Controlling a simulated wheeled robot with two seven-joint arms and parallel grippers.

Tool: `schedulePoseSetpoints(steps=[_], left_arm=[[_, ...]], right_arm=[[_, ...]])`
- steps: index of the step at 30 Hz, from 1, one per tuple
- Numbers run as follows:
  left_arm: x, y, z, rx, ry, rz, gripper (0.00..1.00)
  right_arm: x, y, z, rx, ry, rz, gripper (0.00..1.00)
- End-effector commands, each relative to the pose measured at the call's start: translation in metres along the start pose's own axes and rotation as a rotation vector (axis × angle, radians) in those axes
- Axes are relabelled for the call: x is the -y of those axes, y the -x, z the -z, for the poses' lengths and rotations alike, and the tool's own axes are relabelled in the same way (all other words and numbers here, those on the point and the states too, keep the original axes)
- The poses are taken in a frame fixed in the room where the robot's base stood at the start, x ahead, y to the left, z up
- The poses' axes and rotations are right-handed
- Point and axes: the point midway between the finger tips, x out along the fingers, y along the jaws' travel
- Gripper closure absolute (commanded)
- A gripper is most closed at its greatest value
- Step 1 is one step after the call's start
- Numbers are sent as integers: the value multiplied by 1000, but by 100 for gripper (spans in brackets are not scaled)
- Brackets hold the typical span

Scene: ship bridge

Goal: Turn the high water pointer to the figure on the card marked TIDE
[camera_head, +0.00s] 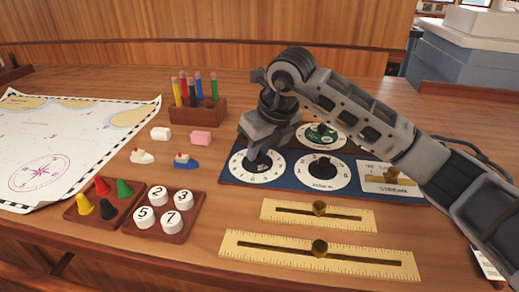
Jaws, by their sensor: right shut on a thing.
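A dark blue board (313,193) on the desk carries white round dials. My right gripper (259,158) points down over the front left dial (250,179) and is shut on the dark pointer knob at its centre. The fingers hide most of the knob, so I cannot read where it points. The front right dial (338,180) has a black pointer and a small label that I cannot read. A back dial (327,142) with a green centre is partly behind my arm. I cannot make out any card marked TIDE. My left gripper is not in view.
A slider marked STATIONS or similar (376,188) sits at the board's right. Two wooden rulers with knobs (291,208) (270,248) lie in front. Peg trays (141,231), a chart (60,135), a pencil block (206,113), erasers and toy boats lie left. A partly hidden card (488,264) is at lower right.

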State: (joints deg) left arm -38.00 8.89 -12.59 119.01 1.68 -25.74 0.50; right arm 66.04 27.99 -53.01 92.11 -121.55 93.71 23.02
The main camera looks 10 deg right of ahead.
Motion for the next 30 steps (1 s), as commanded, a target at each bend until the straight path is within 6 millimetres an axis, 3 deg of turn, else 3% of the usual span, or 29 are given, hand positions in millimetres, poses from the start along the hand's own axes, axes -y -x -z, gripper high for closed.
schedulePoseSetpoints(steps=[18, 30], left_arm=[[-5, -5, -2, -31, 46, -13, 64], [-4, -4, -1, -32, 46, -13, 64]], right_arm=[[6, 0, -2, 3, 513, -213, 100], [7, 0, -4, 2, 755, -312, 100]])
